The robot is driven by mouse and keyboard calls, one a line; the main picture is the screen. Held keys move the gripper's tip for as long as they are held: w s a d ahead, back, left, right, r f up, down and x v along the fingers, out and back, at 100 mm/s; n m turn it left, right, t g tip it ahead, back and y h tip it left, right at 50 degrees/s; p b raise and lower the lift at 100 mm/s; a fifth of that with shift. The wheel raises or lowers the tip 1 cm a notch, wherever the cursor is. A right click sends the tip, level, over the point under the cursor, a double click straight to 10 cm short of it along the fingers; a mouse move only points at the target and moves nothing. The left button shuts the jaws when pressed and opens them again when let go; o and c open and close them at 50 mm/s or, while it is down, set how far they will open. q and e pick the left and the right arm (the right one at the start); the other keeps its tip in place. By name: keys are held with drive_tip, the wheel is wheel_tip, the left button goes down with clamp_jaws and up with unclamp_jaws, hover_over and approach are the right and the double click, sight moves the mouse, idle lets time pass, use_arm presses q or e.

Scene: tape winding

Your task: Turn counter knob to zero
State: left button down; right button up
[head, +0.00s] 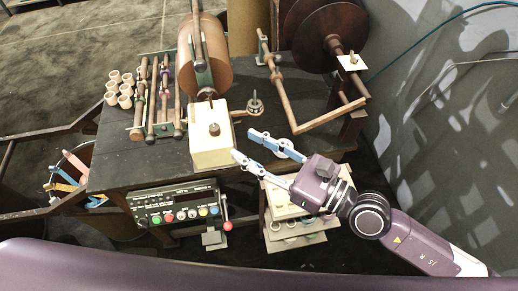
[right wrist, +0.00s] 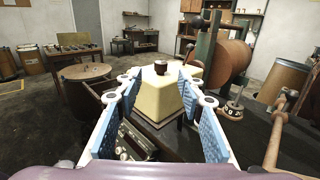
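The counter (head: 256,106) is a small round metal piece on the dark bench, right of the cream block. It also shows in the right wrist view (right wrist: 232,110), where its face carries white digits too small to read surely. Its knob cannot be clearly made out. My right gripper (head: 243,145) is open and empty, below and left of the counter in the head view, with its fingers near the cream block. In the right wrist view its open fingers (right wrist: 158,78) frame the block, and the counter lies outside the right finger.
A control box (head: 176,208) with coloured buttons sits under the bench edge. A bent copper-coloured rod (head: 292,113) and big discs (head: 335,38) stand to the right. Rollers (head: 152,95) are at left.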

drive_tip(key=shift+v, duration=0.85)
drive_tip(key=shift+w, duration=0.1)
